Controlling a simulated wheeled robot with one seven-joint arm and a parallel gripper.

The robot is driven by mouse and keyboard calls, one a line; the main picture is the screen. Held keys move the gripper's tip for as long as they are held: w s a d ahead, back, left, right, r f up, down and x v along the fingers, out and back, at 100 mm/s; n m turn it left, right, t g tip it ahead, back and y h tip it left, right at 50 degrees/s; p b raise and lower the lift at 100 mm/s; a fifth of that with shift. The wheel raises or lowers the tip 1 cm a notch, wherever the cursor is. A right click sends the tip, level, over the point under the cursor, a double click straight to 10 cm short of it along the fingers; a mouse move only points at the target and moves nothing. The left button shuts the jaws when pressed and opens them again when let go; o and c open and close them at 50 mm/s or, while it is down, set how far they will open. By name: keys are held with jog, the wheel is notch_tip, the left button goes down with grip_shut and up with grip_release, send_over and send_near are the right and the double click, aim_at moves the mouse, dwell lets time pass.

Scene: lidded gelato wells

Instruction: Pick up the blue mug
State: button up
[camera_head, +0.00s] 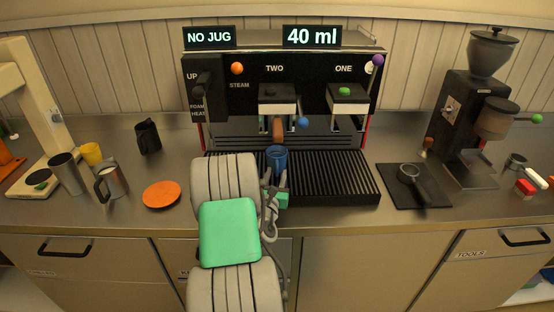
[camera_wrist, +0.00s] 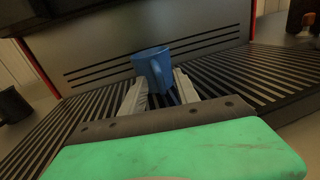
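The blue mug (camera_head: 277,158) stands upright on the black drip grate (camera_head: 335,180) of the coffee machine, below the group marked TWO. In the wrist view the mug (camera_wrist: 150,63) is just ahead of my fingertips, with its handle turned toward my gripper. My gripper (camera_wrist: 160,78) is open, one pale finger on each side of the handle. Whether either finger touches the mug cannot be told. In the head view my gripper (camera_head: 275,184) is just in front of the mug, partly hidden by my arm.
The coffee machine (camera_head: 225,75) rises behind the mug, with a wooden-handled portafilter (camera_head: 278,130) close above it. An orange saucer (camera_head: 162,194), a steel jug (camera_head: 113,181) and a black jug (camera_head: 148,136) stand left. A black mat (camera_head: 400,192) and a grinder (camera_head: 465,125) are right.

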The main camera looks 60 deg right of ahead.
jog(key=shift+d, duration=0.15)
jog(key=shift+c, duration=0.3)
grip_shut()
jog(key=shift+w, duration=0.1)
dwell(0.9)
